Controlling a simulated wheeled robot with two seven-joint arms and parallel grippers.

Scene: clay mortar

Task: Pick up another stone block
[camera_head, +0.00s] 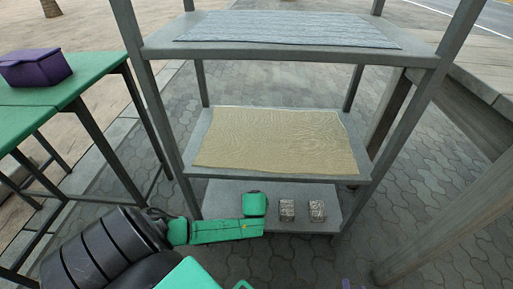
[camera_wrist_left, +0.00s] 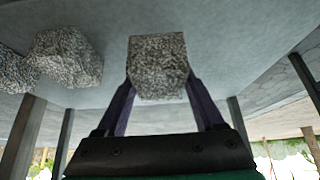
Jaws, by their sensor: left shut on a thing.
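My left gripper (camera_wrist_left: 158,85) is shut on a grey speckled stone block (camera_wrist_left: 158,62), which sits between its two dark purple fingers. In the head view my green left wrist reaches over the bottom shelf (camera_head: 232,188) and hides this block. I cannot tell whether the block touches the shelf. Two more stone blocks stand to the right of my wrist, a nearer one (camera_head: 287,210) and a farther one (camera_head: 317,210). In the left wrist view they show at the left. Only a small purple tip, perhaps of my right gripper (camera_head: 346,284), shows at the bottom edge.
The grey rack has a middle shelf with a tan sheet (camera_head: 280,140) and a top shelf with a blue-grey sheet (camera_head: 290,30). The middle shelf hangs above the blocks. Rack posts flank the shelves.

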